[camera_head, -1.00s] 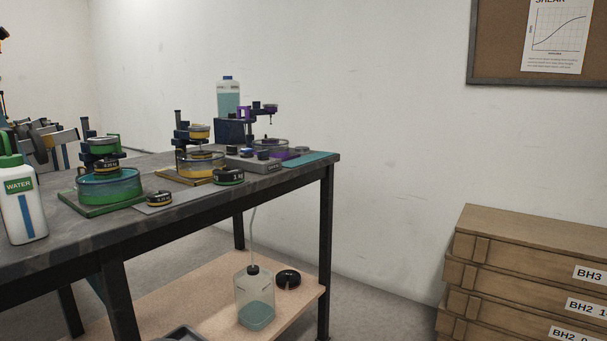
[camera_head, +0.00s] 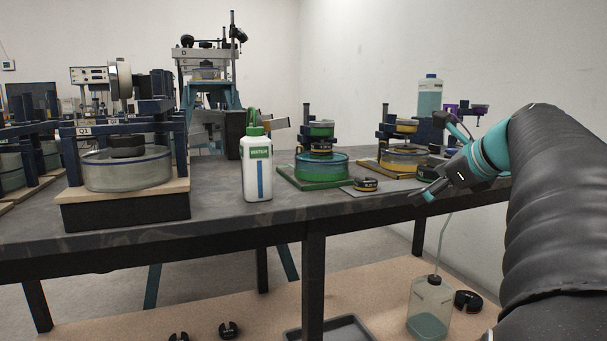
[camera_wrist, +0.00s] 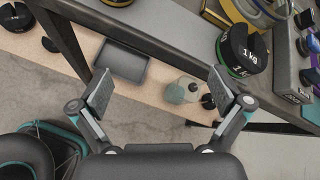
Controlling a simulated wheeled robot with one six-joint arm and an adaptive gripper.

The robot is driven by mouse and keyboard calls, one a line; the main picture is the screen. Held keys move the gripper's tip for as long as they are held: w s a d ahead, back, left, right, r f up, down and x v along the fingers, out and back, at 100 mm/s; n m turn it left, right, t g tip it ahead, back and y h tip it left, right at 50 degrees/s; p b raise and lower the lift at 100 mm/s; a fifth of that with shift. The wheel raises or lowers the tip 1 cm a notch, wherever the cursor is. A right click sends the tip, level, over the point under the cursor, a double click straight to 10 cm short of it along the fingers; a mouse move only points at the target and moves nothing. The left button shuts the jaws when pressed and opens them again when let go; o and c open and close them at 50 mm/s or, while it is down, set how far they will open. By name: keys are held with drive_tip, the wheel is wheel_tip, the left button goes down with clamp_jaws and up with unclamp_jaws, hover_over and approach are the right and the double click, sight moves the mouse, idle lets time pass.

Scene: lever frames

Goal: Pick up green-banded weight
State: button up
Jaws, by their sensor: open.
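A black round weight with a green band and a 1 kg label (camera_wrist: 243,50) sits near the table edge at the upper right of the wrist view. In the head view a dark weight (camera_head: 426,173), seemingly the same one, is partly hidden behind my gripper. My gripper (camera_head: 425,194) is open and empty at the table's front edge. In the wrist view its fingers (camera_wrist: 161,92) are wide apart, with the lower shelf and floor between them. The weight lies outside them, beyond the right finger.
A black weight with a yellow band (camera_head: 366,184) lies left of my gripper. A bottle (camera_head: 428,310) stands on the shelf below.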

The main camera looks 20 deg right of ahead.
sight(434, 170)
drive_tip(key=s+d+r+m+t, duration=0.1)
drive_tip(key=d+r+m, duration=0.15)
drive_tip(key=d, duration=0.35)
drive_tip(key=s+d+r+m+t, duration=0.1)
drive_tip(key=d+r+m, duration=0.1)
drive_tip(key=d+m, duration=0.25)
drive_tip(key=shift+n+h, duration=0.4)
drive_tip(key=x, duration=0.4)
drive_tip(key=b+x, duration=0.1)
drive_tip(key=x, duration=0.4)
drive_tip(key=r+b+x, duration=0.1)
drive_tip(key=x, duration=0.3)
drive_tip(key=shift+w+d+f, duration=0.2)
drive_tip(key=shift+w+d, duration=0.05)
drive_tip(key=shift+w, duration=0.35)
drive_tip(key=c, duration=1.6)
drive_tip(key=shift+r+t, duration=0.15)
drive_tip(key=shift+t, duration=0.15)
drive_tip(key=shift+c, duration=0.5)
drive_tip(key=shift+r, duration=0.15)
